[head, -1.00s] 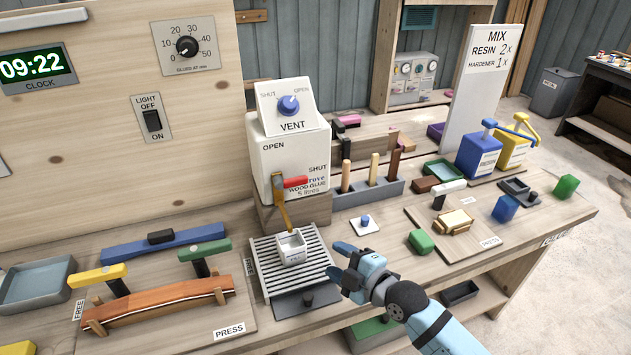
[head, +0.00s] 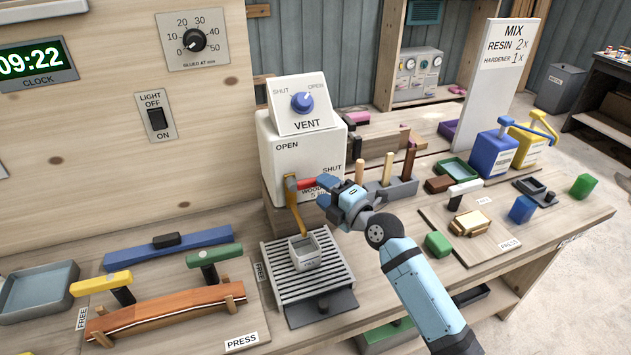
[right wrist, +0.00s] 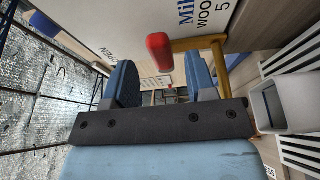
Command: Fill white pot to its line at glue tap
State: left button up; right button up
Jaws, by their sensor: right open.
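The white pot (head: 305,252) stands upright on the slatted grate below the glue tap (head: 294,205). It also shows in the right wrist view (right wrist: 288,105); I cannot make out its line or glue level. The tap has a brass-coloured body and a red handle (head: 312,183), pointing right across the white glue container (head: 290,150). My right gripper (head: 330,192) is open at the handle's end. In the right wrist view the red handle (right wrist: 160,52) lies ahead between the open fingers (right wrist: 162,80), with gaps either side. My left gripper is not in view.
The blue VENT knob (head: 302,102) sits on top of the container. A rack with wooden-handled tools (head: 400,185) stands right of the gripper. A clamped curved strip (head: 165,308) lies at left.

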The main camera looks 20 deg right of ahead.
aim_at(304, 182)
jog(key=shift+x, duration=1.75)
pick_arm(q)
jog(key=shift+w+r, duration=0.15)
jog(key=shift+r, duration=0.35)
pick_arm(e)
grip_shut()
